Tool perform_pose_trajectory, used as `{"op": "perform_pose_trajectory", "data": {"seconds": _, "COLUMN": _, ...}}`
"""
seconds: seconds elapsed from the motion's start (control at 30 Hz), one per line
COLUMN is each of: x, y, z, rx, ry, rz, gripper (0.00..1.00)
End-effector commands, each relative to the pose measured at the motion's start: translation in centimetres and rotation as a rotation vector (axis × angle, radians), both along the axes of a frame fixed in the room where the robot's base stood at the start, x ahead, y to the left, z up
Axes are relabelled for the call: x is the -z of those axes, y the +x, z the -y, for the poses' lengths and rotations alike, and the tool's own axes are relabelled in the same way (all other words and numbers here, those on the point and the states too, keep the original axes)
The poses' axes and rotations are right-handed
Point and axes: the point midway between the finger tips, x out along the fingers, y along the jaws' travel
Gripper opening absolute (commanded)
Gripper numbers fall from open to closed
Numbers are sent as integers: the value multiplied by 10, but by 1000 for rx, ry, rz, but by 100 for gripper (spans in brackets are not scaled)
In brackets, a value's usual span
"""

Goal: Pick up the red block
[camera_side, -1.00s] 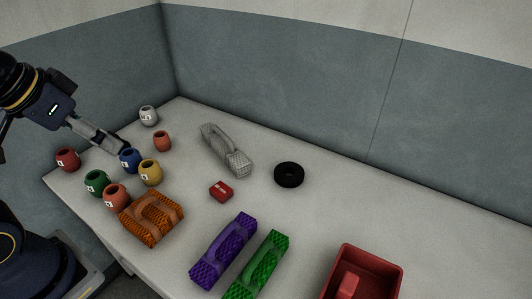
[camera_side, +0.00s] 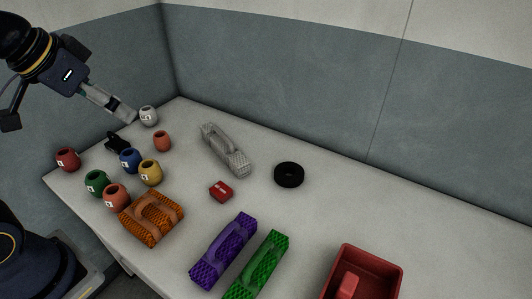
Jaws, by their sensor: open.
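The red block (camera_side: 221,191) lies on the grey table, in the open patch between the grey net roll and the purple one. It is small and flat, with a pale mark on top. My gripper (camera_side: 128,121) is up at the upper left, close to the white pot in the picture and well apart from the block. It is open and seems to hold nothing. Its fingers are small in this view.
Several coloured pots, such as the white one (camera_side: 148,116) and the yellow one (camera_side: 151,172), stand at the left.

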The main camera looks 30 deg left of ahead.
Motion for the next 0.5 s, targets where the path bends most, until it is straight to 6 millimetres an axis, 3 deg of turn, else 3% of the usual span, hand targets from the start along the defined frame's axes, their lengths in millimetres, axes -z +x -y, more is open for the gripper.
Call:
{"op": "perform_pose_trajectory", "data": {"seconds": 0.13, "x": -1, "y": 62, "z": 1, "rx": 31, "ry": 21, "rz": -68, "gripper": 92}}
{"op": "perform_pose_trajectory", "data": {"seconds": 0.27, "x": 25, "y": 120, "z": 3, "rx": 56, "ry": 33, "rz": -157, "gripper": 92}}
{"op": "perform_pose_trajectory", "data": {"seconds": 0.4, "x": 80, "y": 174, "z": 6, "rx": 81, "ry": 36, "rz": -273, "gripper": 92}}
{"op": "perform_pose_trajectory", "data": {"seconds": 0.5, "x": 129, "y": 197, "z": 7, "rx": 91, "ry": 34, "rz": -360, "gripper": 92}}
